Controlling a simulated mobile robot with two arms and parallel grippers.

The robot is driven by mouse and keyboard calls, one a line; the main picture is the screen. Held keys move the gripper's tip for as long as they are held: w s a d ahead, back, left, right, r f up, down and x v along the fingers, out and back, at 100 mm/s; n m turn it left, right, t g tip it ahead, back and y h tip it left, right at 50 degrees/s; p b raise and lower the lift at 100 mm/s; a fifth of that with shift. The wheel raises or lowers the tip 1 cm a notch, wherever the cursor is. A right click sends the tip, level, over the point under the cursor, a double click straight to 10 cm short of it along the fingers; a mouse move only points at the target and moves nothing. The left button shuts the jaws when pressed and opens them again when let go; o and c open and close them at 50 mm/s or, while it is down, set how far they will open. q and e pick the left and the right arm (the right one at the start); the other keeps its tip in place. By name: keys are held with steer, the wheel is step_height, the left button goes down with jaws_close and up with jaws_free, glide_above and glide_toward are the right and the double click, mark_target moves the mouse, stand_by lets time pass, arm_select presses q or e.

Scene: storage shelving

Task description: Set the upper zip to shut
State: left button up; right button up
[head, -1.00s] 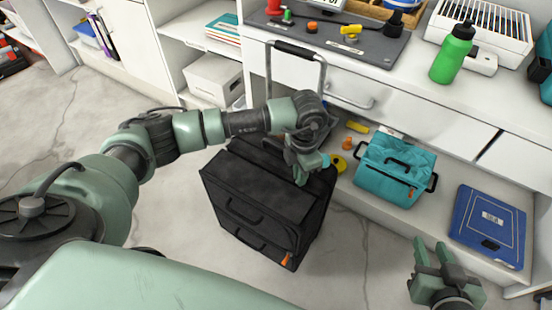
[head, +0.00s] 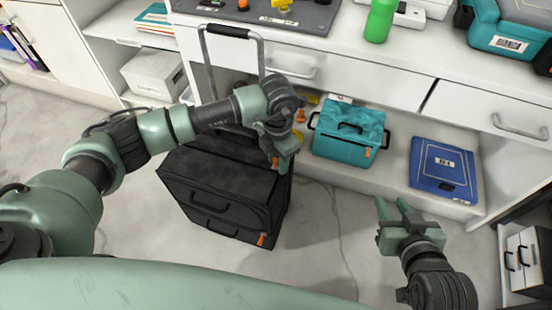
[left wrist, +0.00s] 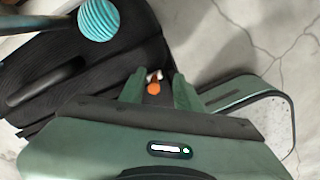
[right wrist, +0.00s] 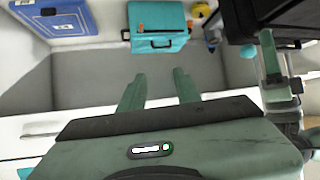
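The black suitcase (head: 225,180) stands on the floor, with its raised pull handle (head: 228,31) at the back. An orange zip pull (head: 262,240) hangs at its lower right front corner. Another orange zip pull (head: 276,162) shows higher up at my left gripper (head: 280,158). In the left wrist view an orange pull (left wrist: 154,87) lies between the tips of my left gripper (left wrist: 158,88), whose fingers are apart; contact is unclear. The zip's track is too dark to follow. My right gripper (head: 394,210) is open and empty, to the right of the suitcase.
A teal bag (head: 350,140) and a blue case (head: 442,170) lie on the low shelf behind. Small yellow and orange items (head: 300,117) sit near the suitcase. A green bottle (head: 380,20) stands on the counter. The floor right of the suitcase is clear.

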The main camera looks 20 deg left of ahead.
arm_select(q)
steer(key=shift+a, duration=0.1)
